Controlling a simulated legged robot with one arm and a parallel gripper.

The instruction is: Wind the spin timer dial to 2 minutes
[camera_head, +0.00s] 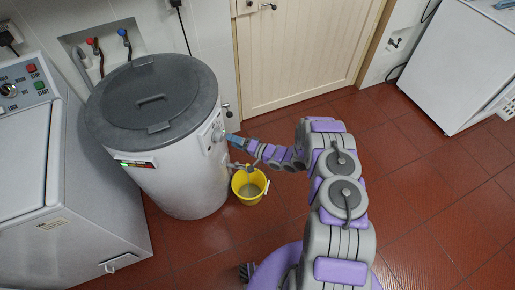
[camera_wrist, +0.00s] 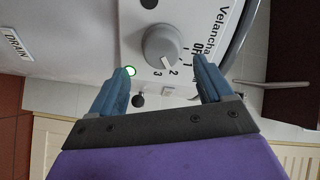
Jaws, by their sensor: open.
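The spin timer dial (camera_wrist: 162,45) is a round grey knob on a pale panel, marked OFF, 1, 2 and 3. A pale mark on its lower right edge seems to point near the 2. My gripper (camera_wrist: 160,66) is open, its blue fingers apart on either side below the dial, with no visible grip on it. In the head view the dial (camera_head: 217,135) is small on the side of the white drum-shaped spin dryer (camera_head: 178,185), with my gripper (camera_head: 232,138) close in front of it.
A green light (camera_wrist: 130,71) glows beside the dial. A yellow bucket (camera_head: 249,193) stands under the dryer's spout. A white washing machine (camera_head: 60,190) is at the left and a white appliance (camera_head: 455,70) at the upper right. The red tiled floor (camera_head: 425,205) is clear at right.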

